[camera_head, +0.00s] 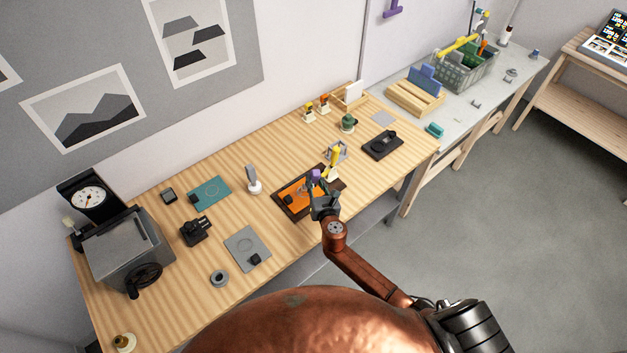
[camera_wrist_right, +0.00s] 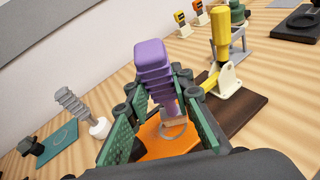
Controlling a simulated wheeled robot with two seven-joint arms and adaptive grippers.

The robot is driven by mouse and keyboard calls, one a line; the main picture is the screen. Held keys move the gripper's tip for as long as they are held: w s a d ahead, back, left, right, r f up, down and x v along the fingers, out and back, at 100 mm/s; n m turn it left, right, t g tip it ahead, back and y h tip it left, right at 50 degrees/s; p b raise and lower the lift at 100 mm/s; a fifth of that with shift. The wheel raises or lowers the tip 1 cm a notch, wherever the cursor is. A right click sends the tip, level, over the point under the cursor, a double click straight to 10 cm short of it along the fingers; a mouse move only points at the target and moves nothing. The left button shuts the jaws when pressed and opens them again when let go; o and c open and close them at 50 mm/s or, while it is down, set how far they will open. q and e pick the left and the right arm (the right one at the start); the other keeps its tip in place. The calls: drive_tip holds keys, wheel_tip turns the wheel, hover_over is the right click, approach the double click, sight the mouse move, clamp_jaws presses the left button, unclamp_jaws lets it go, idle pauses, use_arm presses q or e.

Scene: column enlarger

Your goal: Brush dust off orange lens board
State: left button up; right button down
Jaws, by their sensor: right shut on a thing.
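The orange lens board (camera_head: 304,205) lies on a dark brown base (camera_wrist_right: 243,112) on the wooden table, and it also shows in the right wrist view (camera_wrist_right: 150,146). My right gripper (camera_head: 318,188) is above the board's right part. It is shut on a purple ridged handle (camera_wrist_right: 153,65), which I take to be the brush, held with its purple end up. The fingers and handle partly hide the board; the brush's lower end is close over it, but contact cannot be told. Any dust is too small to make out. My left gripper is not in view.
A yellow-handled clamp (camera_head: 334,158) stands at the base's right end. A grey brush-like item (camera_head: 252,180) stands left of the base. A teal board (camera_head: 210,192) and a grey board (camera_head: 246,247) lie farther left. A black board (camera_head: 382,145) lies to the right.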

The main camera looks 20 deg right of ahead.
drive_tip(key=shift+w+a, duration=0.15)
drive_tip(key=shift+a, duration=1.05)
drive_tip(key=shift+w+a, duration=0.15)
drive_tip(key=shift+a, duration=1)
drive_tip(key=shift+r, duration=0.1)
wheel_tip(320, 180, up, 7)
drive_tip(key=p, duration=0.7)
